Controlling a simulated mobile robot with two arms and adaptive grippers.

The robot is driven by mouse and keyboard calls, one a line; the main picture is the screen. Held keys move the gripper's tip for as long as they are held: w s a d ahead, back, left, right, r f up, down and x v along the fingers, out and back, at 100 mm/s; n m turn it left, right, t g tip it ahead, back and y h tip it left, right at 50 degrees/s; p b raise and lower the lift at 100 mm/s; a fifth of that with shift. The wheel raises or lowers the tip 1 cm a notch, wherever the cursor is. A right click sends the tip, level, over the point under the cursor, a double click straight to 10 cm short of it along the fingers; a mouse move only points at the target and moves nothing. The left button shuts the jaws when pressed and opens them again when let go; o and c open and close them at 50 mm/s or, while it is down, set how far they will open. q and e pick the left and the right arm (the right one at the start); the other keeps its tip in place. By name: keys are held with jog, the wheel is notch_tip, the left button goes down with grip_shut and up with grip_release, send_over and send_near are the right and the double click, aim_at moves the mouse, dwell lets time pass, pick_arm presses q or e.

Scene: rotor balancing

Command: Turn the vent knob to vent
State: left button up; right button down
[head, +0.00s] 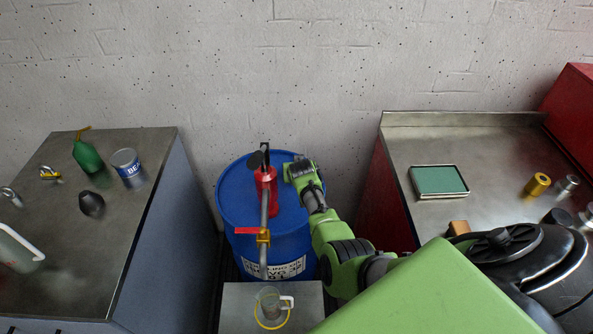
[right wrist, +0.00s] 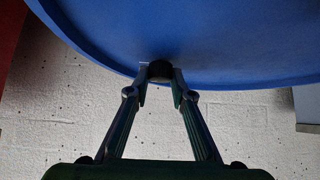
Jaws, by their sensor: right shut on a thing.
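The blue drum (head: 229,191) stands between two benches. My right arm reaches in from the lower right, and its gripper (head: 297,168) is at the right side of the drum's top. In the right wrist view the gripper (right wrist: 164,84) is shut on a small dark knob (right wrist: 159,70) at the drum's blue top (right wrist: 230,40). The fingers sit on either side of the knob. In the head view my gripper hides the knob, and I cannot tell its turn position. My left gripper is not in view.
A red pump (head: 266,178) rises from the drum top, close left of my gripper. Its pipe leads to a red-handled tap (head: 262,237) above a clear jug (head: 270,304) on a low stand. Benches stand left (head: 95,235) and right (head: 400,140).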

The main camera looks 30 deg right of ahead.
jog(key=c, duration=1.8)
grip_release()
jog(key=shift+v, duration=6)
